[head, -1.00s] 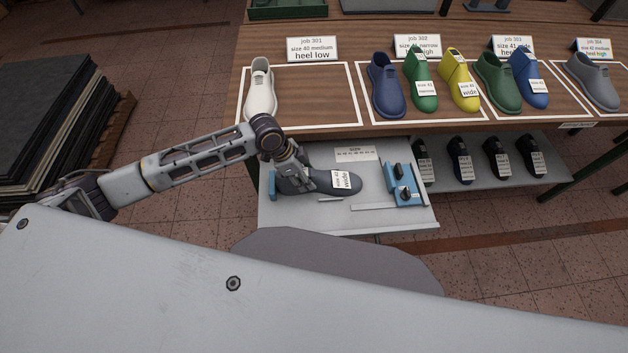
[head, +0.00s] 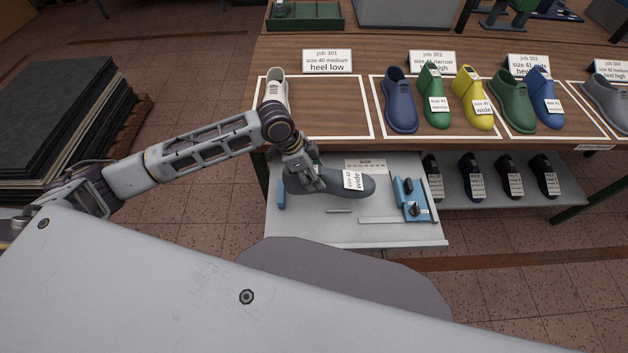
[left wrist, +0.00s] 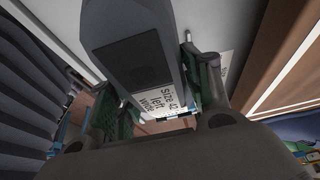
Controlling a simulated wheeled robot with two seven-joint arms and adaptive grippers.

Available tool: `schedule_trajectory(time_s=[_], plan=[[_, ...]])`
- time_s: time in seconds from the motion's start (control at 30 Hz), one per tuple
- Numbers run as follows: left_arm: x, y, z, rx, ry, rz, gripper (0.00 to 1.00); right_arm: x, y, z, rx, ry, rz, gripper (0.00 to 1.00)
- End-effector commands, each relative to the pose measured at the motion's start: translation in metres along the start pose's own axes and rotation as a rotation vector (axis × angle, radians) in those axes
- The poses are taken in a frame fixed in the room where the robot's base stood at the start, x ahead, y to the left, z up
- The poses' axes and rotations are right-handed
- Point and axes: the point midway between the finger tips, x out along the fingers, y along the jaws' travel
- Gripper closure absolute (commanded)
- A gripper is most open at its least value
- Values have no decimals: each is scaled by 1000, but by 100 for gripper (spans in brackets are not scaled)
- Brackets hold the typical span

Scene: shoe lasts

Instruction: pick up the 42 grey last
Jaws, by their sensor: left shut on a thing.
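The grey last (head: 358,187) carries a white label reading size 42 wide. In the head view it is above the left part of the pale grey tray (head: 300,232), its toe pointing right. My left gripper (head: 303,174) is shut on its heel end from above and covers part of it. In the left wrist view the last (left wrist: 135,50) sits between both fingers of the gripper (left wrist: 155,82), with its label legible as size 42 left wide. My right gripper is out of view.
A blue gauge (head: 411,200) stands on the tray's right, a small blue block (head: 281,193) at its left. A white last (head: 276,88) stands on the wooden table above. Blue, green and yellow lasts stand farther right; dark lasts sit on a lower shelf.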

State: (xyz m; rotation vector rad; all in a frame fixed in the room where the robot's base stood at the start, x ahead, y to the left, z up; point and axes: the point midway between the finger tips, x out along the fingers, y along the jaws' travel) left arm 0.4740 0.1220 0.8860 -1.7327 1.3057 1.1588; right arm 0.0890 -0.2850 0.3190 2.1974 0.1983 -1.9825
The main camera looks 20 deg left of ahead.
Motion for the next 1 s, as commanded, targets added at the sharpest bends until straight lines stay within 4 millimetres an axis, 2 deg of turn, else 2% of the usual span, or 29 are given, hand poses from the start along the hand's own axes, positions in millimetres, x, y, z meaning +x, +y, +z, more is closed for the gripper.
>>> schedule_trajectory(time_s=[0.1,0.3,1.0], plan=[[-16,-1,-8,1,4,-3,99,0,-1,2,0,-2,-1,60],[-29,0,-13,1,3,-2,99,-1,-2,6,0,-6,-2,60],[-33,0,-14,0,3,-2,99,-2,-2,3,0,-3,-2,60]])
